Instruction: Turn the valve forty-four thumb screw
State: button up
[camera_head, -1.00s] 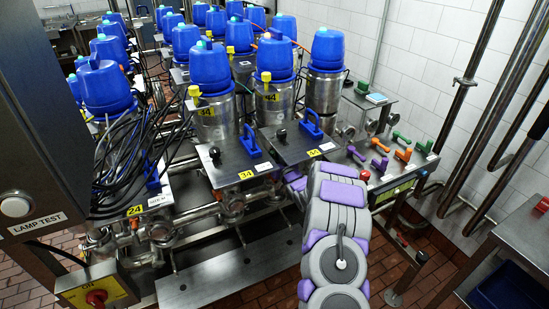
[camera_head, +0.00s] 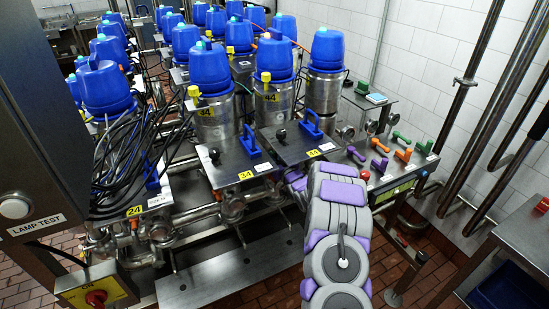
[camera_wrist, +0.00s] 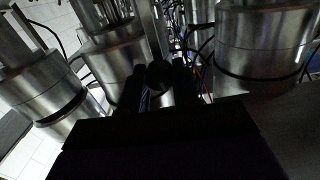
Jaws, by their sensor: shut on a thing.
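Valve forty-four has a blue cap (camera_head: 275,58) on a steel body with a yellow 44 tag (camera_head: 271,97). In front of it is a steel plate (camera_head: 297,150) labelled 44, with a black knob (camera_head: 281,134) and a blue handle on top. My arm reaches to the right front edge of this plate in the head view, where my gripper is hidden. In the wrist view my gripper (camera_wrist: 160,78) shows as two dark fingers on either side of a dark round knob (camera_wrist: 159,73), probably the thumb screw. It is shut on this knob. The contact is too dark to see clearly.
A matching plate (camera_head: 235,162) labelled 34 lies to the left. Several coloured handles stand on a bench (camera_head: 385,180) to the right. Steel pipes (camera_head: 230,205) run below the plates. Steel cylinders (camera_wrist: 262,45) flank my gripper in the wrist view.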

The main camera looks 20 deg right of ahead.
jog(key=n, duration=0.4)
jog(key=shift+d+f+b, duration=0.1)
jog(key=shift+b, duration=0.2)
jog(key=n+b, duration=0.1)
jog(key=n, duration=0.3)
jog(key=shift+b, duration=0.4)
jog(key=n+b, duration=0.2)
jog(key=n, duration=0.1)
jog(key=shift+f+n+b, duration=0.15)
jog(key=shift+n+b, duration=0.25)
jog(key=n+b, duration=0.3)
jog(key=shift+n+b, duration=0.3)
jog(key=shift+n, duration=0.1)
jog(key=shift+a, duration=0.2)
jog(key=o, duration=1.1)
jog(key=shift+c, duration=0.2)
jog(key=shift+s, duration=0.1)
